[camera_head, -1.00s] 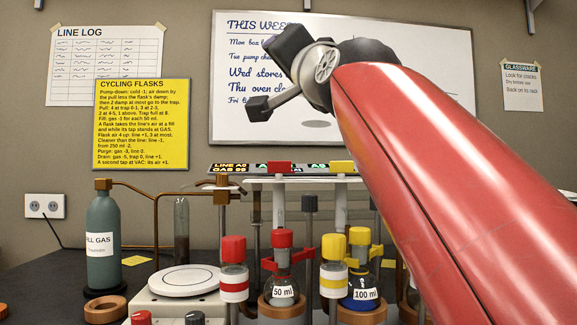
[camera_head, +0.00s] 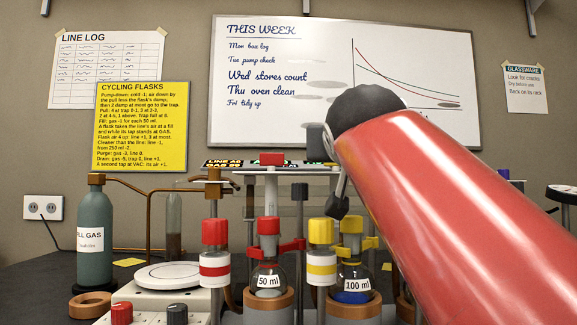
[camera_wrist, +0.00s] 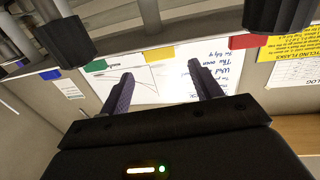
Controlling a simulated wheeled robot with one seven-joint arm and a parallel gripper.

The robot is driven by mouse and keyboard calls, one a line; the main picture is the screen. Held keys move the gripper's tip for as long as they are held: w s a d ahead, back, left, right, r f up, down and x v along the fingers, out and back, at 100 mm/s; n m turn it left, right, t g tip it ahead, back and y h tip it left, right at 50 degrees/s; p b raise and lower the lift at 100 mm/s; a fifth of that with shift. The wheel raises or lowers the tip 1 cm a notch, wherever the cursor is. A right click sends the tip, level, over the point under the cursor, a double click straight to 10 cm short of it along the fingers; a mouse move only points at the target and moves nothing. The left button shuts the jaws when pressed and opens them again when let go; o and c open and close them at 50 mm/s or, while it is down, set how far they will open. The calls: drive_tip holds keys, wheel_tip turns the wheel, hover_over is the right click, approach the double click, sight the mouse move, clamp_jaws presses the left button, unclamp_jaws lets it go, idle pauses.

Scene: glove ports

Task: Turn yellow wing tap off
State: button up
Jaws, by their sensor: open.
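The yellow wing tap (camera_wrist: 160,55) shows in the wrist view as a flat yellow tab on the grey rail, between a green tab and a red tab. My gripper (camera_wrist: 160,86) is open and empty, its two dark fingers spread to the left and right below the yellow tab. The tab lies in line with the gap, apart from the fingers; the depth between them is hard to judge. In the head view my red arm and dark wrist cover the place of the yellow wing tap.
The red wing tap (camera_head: 272,159) stands to the left of my wrist. Below are a red-capped 50 ml flask (camera_head: 269,281), a yellow-capped 100 ml flask (camera_head: 355,282) and a yellow-banded bottle (camera_head: 320,262). Dark-capped posts (camera_wrist: 65,42) stand close in the wrist view.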

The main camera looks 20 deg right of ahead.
drive_tip(key=p+x, duration=0.1)
drive_tip(key=x, duration=0.6)
drive_tip(key=shift+a, duration=0.1)
drive_tip(key=shift+c, duration=0.2)
